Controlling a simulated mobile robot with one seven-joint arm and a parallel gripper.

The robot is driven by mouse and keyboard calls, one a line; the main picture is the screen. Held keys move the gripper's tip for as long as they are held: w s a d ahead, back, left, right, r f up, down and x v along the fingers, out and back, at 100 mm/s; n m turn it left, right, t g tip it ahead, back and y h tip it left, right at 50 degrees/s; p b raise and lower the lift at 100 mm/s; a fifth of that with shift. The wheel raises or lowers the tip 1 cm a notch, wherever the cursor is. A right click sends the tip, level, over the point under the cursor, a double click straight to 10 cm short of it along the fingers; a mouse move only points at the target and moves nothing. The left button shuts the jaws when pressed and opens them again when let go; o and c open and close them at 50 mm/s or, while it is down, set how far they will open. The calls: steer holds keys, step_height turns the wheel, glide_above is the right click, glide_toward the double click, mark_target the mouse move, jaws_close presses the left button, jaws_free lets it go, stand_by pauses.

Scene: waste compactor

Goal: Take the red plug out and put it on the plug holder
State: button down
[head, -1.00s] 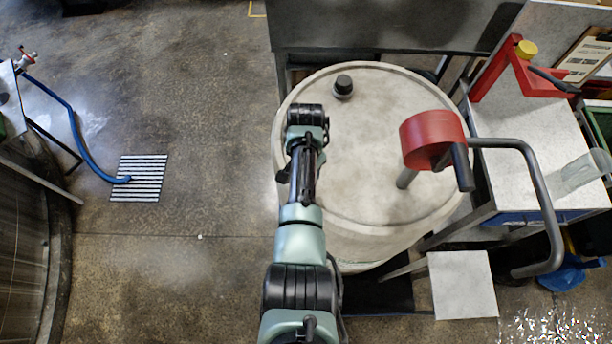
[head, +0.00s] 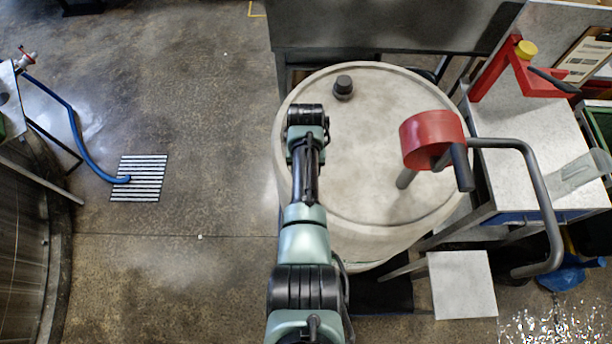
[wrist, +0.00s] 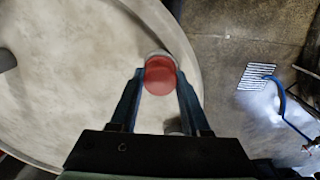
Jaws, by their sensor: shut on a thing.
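The red plug (wrist: 160,80) shows in the wrist view as a round red top between the two fingers of my gripper (wrist: 159,73), near the rim of the pale drum lid (wrist: 75,70). My gripper is shut on it. A pale round edge shows just behind the plug; I cannot tell whether the plug is seated in or clear of its opening. In the head view my wrist hides the plug and fingers, above the left side of the drum lid (head: 375,130). I cannot identify the plug holder for certain; a red bracket with a yellow cap (head: 526,49) stands at the right.
A black cap (head: 343,86) stands on the lid's far side. A red drum-shaped part (head: 432,138) with a grey bent bar (head: 545,200) overhangs the lid's right side. The floor at left is open, with a grate (head: 138,178) and blue hose.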

steer(key=n, duration=0.2)
steer(key=shift+n, duration=0.4)
steer(key=shift+c, duration=1.4)
jaws_free()
steer(key=shift+c, duration=0.4)
